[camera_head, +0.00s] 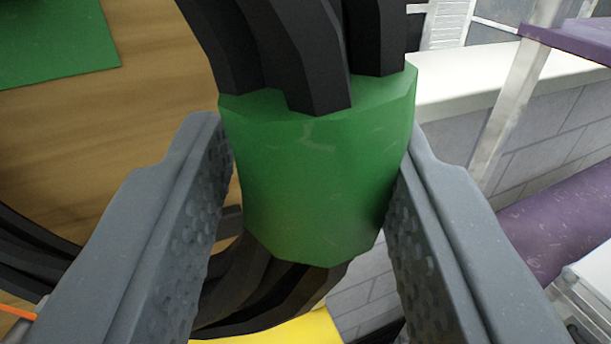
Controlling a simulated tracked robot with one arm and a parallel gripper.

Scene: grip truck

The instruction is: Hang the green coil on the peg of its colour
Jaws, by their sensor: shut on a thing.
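The green coil is black cable bundled by a green band (315,175), close up in the middle of the view. Its black strands (290,50) run up past the top edge and curve down below the band. My gripper (312,190) has one grey finger on each side of the green band and is shut on it. A green panel (55,40) shows on the wooden board at the upper left. I cannot see a peg in this view.
A wooden board (165,75) fills the left behind the coil. Something yellow (285,330) is at the bottom. A purple shelf with a metal post (515,100) stands at the right, before a grey block wall (570,130).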

